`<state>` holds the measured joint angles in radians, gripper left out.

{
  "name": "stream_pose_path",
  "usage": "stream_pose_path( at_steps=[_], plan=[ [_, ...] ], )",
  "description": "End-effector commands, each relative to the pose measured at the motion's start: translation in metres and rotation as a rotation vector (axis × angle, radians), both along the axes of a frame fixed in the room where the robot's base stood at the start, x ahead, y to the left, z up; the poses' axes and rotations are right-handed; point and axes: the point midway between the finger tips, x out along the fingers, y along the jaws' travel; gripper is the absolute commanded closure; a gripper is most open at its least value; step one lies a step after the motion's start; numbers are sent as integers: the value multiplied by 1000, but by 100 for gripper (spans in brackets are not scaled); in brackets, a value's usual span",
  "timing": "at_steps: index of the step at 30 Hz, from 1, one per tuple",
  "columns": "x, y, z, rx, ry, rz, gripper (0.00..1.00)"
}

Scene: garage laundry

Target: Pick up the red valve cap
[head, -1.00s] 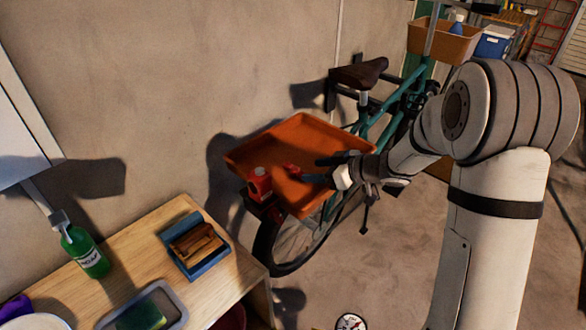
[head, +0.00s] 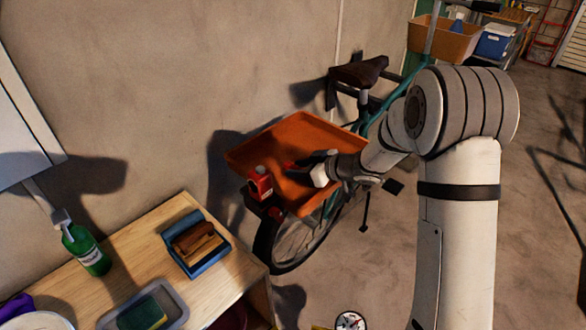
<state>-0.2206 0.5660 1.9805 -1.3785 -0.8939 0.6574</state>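A small red object (head: 288,165), which looks like the red valve cap, shows in the orange tray (head: 305,128) in the head view. My gripper (head: 298,165) is over the tray, with its dark fingertips right beside the red object and partly covering it. I cannot tell whether the fingers touch it or are open or shut. A red bottle (head: 261,184) with a pale top stands at the tray's near left corner, left of my gripper.
The tray sits over the wheel of a teal bicycle with a brown saddle (head: 359,73), against the wall. A wooden bench (head: 165,232) at the lower left holds a green bottle (head: 87,249), a blue tray with brushes (head: 197,243) and a sponge (head: 143,312).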

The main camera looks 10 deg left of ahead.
Motion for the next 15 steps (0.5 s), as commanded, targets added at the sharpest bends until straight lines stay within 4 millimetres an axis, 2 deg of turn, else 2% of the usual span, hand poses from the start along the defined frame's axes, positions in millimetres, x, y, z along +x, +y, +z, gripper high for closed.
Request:
stream_pose_path(
  at_steps=[2,12,15],
  plan=[
    [0,0,0,0,0,0,72],
    [0,0,0,0,0,0,100],
    [0,0,0,0,0,0,100]
  ],
)
